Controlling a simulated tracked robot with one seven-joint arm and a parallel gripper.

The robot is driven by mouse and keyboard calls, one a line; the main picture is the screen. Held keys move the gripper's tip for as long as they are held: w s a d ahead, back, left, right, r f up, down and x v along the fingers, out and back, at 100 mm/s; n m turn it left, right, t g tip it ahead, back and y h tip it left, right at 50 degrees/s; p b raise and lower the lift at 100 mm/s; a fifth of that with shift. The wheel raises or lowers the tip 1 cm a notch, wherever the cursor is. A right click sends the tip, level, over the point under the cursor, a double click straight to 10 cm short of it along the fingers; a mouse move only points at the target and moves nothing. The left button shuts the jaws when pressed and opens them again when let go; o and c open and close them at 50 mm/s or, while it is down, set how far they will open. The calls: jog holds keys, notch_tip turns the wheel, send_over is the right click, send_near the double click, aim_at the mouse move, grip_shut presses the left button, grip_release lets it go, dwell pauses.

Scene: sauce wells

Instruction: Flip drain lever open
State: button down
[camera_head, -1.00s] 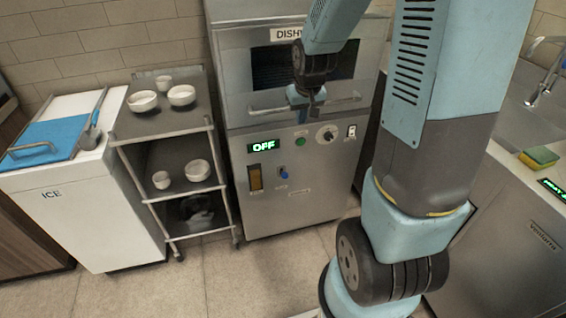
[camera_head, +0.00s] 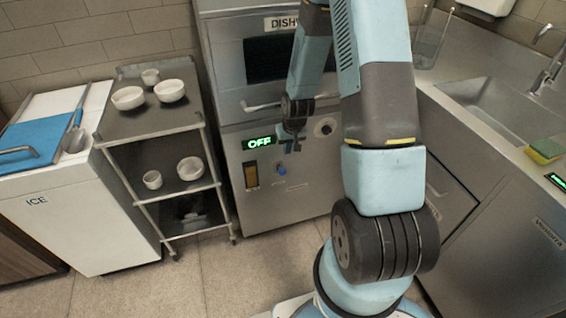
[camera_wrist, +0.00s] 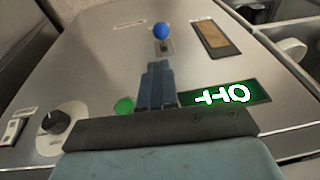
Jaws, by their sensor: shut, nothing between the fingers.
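A small lever with a blue knob (camera_head: 281,169) sits on the steel front panel of the dishwasher (camera_head: 285,205), below the lit OFF display (camera_head: 259,142). The lever's label is too small to read. My gripper (camera_head: 292,148) is in front of the panel, just above and slightly right of the blue knob. In the wrist view my gripper (camera_wrist: 160,66) has its fingers together and empty, pointing toward the blue knob (camera_wrist: 161,31), with a visible gap between. The green button (camera_wrist: 124,106) lies beside the fingers in the wrist view.
A dark dial (camera_wrist: 55,121) and a white switch (camera_wrist: 14,131) are on the same panel. The dishwasher handle (camera_head: 262,104) is above. A shelf cart (camera_head: 150,128) with several bowls stands left, and a sink counter (camera_head: 470,130) right.

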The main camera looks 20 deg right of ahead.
aim_at(283, 169)
jog(key=shift+x, duration=4.95)
